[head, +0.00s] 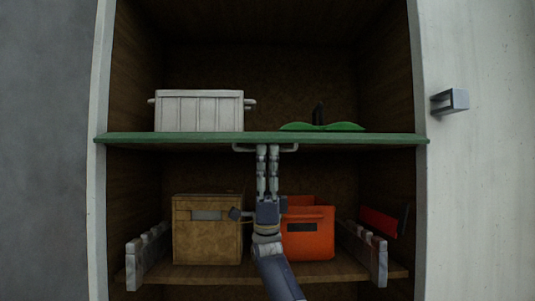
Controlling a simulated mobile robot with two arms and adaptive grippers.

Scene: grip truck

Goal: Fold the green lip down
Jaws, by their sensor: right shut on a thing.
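The green lip (200,139) runs level across the front of the cupboard, between its two side walls. A pale bar handle (289,148) sits at its lower middle. My right gripper (267,150) comes up from below with its fingers at this handle, shut on it. The fingers hide the middle of the handle. My left gripper is not in view.
On the upper level stand a white crate (199,111) and a green dish-like thing (340,127) with a dark upright part. Below, a tan box (206,240) and an orange bin (308,244) flank my arm. Grey slatted pieces (134,265) stand at the lower sides.

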